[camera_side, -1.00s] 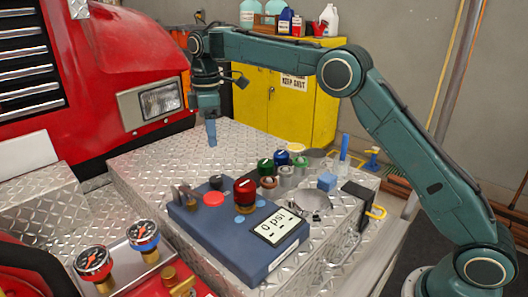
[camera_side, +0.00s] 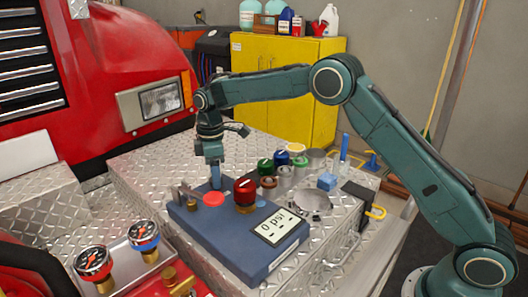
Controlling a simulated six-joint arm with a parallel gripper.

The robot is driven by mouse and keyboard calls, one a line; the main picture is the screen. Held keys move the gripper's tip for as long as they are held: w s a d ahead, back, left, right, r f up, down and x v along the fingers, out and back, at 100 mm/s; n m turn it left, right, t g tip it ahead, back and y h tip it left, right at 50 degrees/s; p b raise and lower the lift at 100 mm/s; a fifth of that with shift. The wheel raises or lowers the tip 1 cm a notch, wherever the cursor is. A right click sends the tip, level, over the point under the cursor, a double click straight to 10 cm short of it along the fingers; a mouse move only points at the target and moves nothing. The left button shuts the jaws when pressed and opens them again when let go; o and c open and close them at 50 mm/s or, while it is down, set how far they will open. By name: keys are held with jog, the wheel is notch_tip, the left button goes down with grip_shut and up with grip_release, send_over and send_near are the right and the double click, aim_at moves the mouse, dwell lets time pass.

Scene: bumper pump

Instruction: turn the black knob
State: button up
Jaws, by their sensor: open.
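My gripper (camera_side: 215,184) points straight down over the back left part of the blue control box (camera_side: 215,235). Its blue fingers reach down to about the top of the box, just behind the red disc (camera_side: 214,199). The black knob stood at this spot and is now hidden by the fingers. I cannot tell whether the fingers are around it or touching it. My gripper is open, though the gap between the fingers does not show from this side.
A large red knob (camera_side: 246,190) stands close right of my gripper, and a metal lever (camera_side: 180,192) close left. A 0 psi display (camera_side: 277,227) is at the front right. Green (camera_side: 265,164) and blue (camera_side: 281,158) knobs stand behind. The diamond plate (camera_side: 150,155) at the back left is clear.

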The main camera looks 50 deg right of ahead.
jog(key=shift+f, duration=0.45)
jog(key=c, duration=1)
jog(key=shift+o, duration=0.2)
